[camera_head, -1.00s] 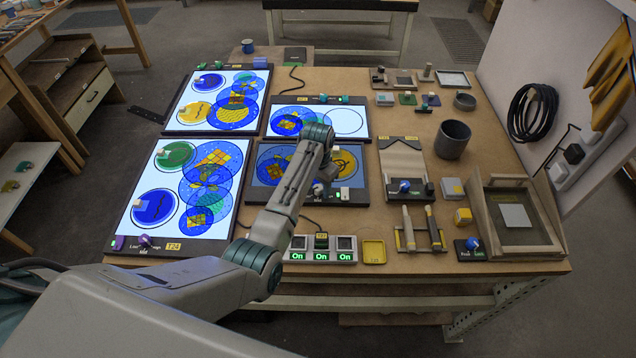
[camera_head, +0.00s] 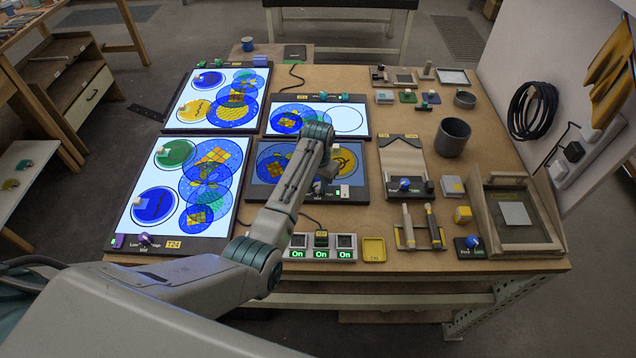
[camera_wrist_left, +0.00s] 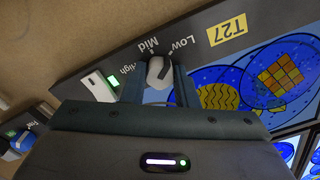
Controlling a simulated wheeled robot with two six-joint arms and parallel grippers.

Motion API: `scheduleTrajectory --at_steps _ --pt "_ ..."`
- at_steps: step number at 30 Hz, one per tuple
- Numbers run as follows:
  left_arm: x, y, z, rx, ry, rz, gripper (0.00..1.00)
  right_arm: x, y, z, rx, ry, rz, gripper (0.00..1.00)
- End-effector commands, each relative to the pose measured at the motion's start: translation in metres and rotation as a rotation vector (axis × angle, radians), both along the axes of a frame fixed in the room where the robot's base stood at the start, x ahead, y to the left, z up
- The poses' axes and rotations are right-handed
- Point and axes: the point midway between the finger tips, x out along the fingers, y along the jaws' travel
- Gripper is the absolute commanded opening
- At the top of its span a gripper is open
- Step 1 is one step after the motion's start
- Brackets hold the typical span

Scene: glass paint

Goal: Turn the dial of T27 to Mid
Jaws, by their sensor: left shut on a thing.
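The T27 panel (camera_head: 262,195) is a dark-framed light panel with blue and yellow glass patterns, in the middle of the bench. Its yellow T27 label (camera_wrist_left: 227,30) shows in the left wrist view. Its grey dial (camera_wrist_left: 158,70) sits beside the words Low, Mid and High. My left gripper (camera_wrist_left: 158,88) is shut on the dial, one finger on each side. In the head view the left gripper (camera_head: 319,186) is over the panel's front edge, and my arm hides part of the panel. I cannot tell the dial's exact pointing. My right gripper is not in view.
A white switch (camera_wrist_left: 98,86) with a green light is close beside the dial. A power strip (camera_head: 320,254) with several On lights lies in front. The T24 panel (camera_head: 222,245) is to the left. A slotted tool stand (camera_head: 421,238) and a dark cup (camera_head: 453,137) are to the right.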

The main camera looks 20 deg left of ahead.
Motion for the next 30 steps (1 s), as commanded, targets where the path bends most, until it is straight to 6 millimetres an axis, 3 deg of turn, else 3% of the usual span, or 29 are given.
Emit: scheduleTrajectory --at_steps 18,30 --pt "0.0004 0.0001 0.001 0.0 -0.001 0.556 0.04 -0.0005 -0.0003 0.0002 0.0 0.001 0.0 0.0" --pt "0.0006 0.0002 0.0011 0.0 -0.001 0.823 0.04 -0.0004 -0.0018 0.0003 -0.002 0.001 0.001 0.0"
